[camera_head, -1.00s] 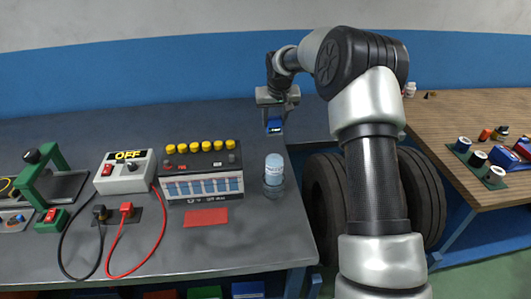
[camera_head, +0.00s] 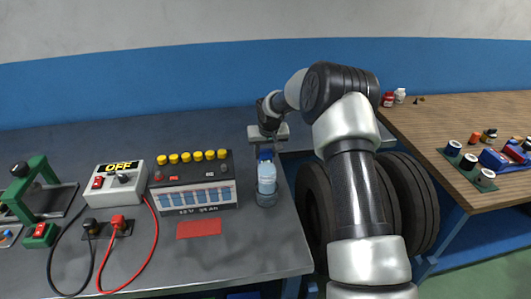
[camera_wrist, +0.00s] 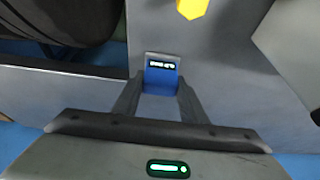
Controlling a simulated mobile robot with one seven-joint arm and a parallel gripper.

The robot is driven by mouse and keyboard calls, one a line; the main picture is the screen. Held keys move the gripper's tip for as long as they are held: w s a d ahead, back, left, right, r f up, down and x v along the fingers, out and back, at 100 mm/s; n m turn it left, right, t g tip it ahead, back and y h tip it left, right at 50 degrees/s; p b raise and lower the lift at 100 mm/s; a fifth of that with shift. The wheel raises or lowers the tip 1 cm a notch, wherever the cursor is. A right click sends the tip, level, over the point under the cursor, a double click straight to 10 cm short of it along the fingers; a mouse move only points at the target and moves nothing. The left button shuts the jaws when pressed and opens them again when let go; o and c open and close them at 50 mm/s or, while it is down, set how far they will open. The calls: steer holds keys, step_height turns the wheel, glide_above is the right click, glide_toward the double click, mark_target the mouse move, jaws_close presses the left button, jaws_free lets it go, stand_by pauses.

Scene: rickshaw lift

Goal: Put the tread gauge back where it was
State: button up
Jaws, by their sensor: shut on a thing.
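The tread gauge (camera_wrist: 161,76) is a small blue block with a grey top and a lit display. My gripper (camera_wrist: 160,98) is shut on it, with a finger on each side in the wrist view. In the head view, my gripper (camera_head: 266,148) holds the blue gauge (camera_head: 265,156) over the right part of the grey bench, in line with the top of a clear bottle (camera_head: 267,180). The bottle hides its lower part, and I cannot tell the gap between them.
A battery (camera_head: 193,183) with yellow caps stands left of the bottle, by a red mat (camera_head: 199,228). A charger box (camera_head: 119,182) with cables is further left. Tyres (camera_head: 322,200) stand between the bench (camera_head: 240,255) and the wooden table (camera_head: 455,115). Bare bench lies in front.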

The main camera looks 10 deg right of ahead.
steer(key=shift+f, duration=0.2)
steer(key=o, duration=0.9)
steer(key=shift+r, duration=0.1)
